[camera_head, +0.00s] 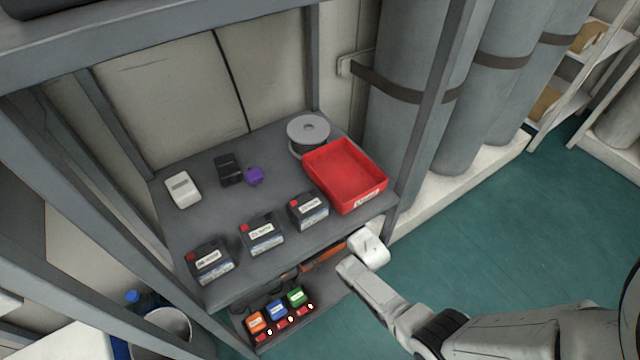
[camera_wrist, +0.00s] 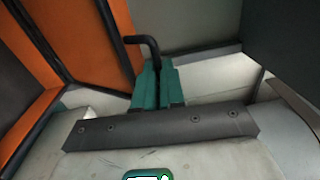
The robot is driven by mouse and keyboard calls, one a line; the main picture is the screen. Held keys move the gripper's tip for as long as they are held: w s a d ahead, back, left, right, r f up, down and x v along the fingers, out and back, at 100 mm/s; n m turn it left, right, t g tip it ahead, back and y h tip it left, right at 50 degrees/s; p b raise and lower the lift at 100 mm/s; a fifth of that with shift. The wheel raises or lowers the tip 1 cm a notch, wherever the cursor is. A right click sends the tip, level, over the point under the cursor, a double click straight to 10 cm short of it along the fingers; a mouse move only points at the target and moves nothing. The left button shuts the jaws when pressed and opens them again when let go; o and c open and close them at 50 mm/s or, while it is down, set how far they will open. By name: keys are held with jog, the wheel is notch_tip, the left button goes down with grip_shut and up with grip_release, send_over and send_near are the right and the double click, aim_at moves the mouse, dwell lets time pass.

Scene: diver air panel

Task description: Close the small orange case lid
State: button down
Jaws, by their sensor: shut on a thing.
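The orange case shows in the wrist view as an orange panel (camera_wrist: 95,38) with black edging, beside a dark area and more orange at the left. In the head view, an orange-brown part of it (camera_head: 322,257) shows just under the shelf's front edge; the rest is hidden. My gripper (camera_wrist: 158,72) has its teal fingers close together on a bent black bar (camera_wrist: 142,41), which looks like a handle beside the orange panel. Its join to the lid is not clear. In the head view my white hand is at the shelf's front right corner; its fingers are hidden.
The grey shelf (camera_head: 215,215) above holds a red tray (camera_head: 345,170), a spool (camera_head: 308,130) and several labelled dark boxes. Orange, blue and green-topped items stand on the lower level. A rack post rises close by. The teal floor (camera_head: 500,240) at right is clear.

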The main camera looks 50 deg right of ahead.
jog(key=s+a+f+b, duration=0.2)
jog(key=s+f+b, duration=0.1)
jog(key=s+f, duration=0.3)
jog(key=shift+s+f, duration=0.25)
jog(key=shift+f, duration=0.95)
jog(key=shift+r, duration=0.1)
jog(key=c, duration=1.2)
grip_release()
jog(key=shift+w, duration=0.1)
jog(key=shift+c, duration=0.2)
jog(key=shift+r, duration=0.15)
